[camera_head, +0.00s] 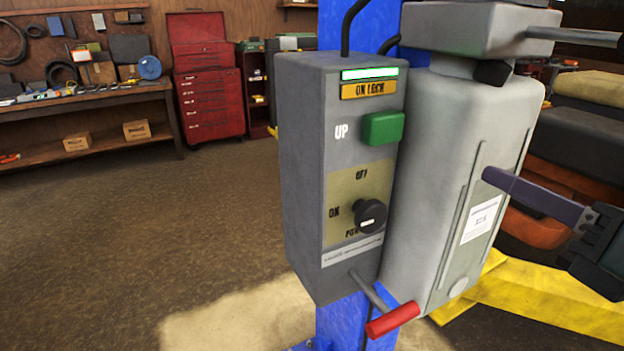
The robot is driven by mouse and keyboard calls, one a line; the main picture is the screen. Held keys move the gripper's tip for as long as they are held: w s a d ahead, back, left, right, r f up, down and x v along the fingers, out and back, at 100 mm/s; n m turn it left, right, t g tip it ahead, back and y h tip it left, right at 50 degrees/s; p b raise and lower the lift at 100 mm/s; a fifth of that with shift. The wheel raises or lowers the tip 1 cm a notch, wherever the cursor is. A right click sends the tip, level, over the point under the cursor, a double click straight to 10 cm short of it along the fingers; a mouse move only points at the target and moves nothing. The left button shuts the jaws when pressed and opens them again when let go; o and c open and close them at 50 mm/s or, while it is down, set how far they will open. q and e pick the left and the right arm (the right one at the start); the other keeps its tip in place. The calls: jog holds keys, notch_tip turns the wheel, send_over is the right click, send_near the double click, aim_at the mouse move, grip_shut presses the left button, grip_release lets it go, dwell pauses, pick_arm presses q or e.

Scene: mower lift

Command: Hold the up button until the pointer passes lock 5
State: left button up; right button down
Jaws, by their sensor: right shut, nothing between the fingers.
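The green up button (383,127) sits on the front of the grey control box (301,180), beside the white word UP. My right gripper (492,178) is at the right, in front of the grey power unit (455,160). Its purple fingers are shut and empty, with their tips pointing left toward the box. The tips are apart from the button, to its right and lower. An orange ON LOCK sign (368,90) and a lit white and green strip (370,74) are above the button. My left gripper is out of view. I see no pointer or lock numbers.
A black power knob (371,215) is below the button. A lever with a red handle (392,320) sticks out under the box. A blue post (356,322) stands behind. A workbench (85,95) and red tool chest (205,85) are far back; the floor at left is clear.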

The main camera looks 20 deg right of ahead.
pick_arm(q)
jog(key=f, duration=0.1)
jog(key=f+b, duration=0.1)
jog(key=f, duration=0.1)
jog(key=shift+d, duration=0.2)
pick_arm(e)
jog(key=n+y, duration=0.1)
jog(key=n, duration=0.1)
jog(key=f+n, duration=0.1)
jog(key=n, duration=0.1)
jog(key=a+n+y, duration=0.1)
jog(key=shift+s+f+n+t+y, duration=0.25)
jog(key=shift+f+n+t+y, duration=0.05)
jog(key=shift+f+n+t, duration=0.1)
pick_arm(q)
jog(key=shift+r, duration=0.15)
pick_arm(e)
jog(key=shift+w, duration=0.1)
jog(key=p, duration=0.4)
send_near(390, 143)
jog(key=w, duration=0.6)
jog(key=shift+w+a, duration=0.25)
jog(key=shift+a, duration=0.05)
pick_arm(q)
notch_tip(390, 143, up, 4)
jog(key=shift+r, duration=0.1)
pick_arm(e)
jog(key=shift+w, duration=0.2)
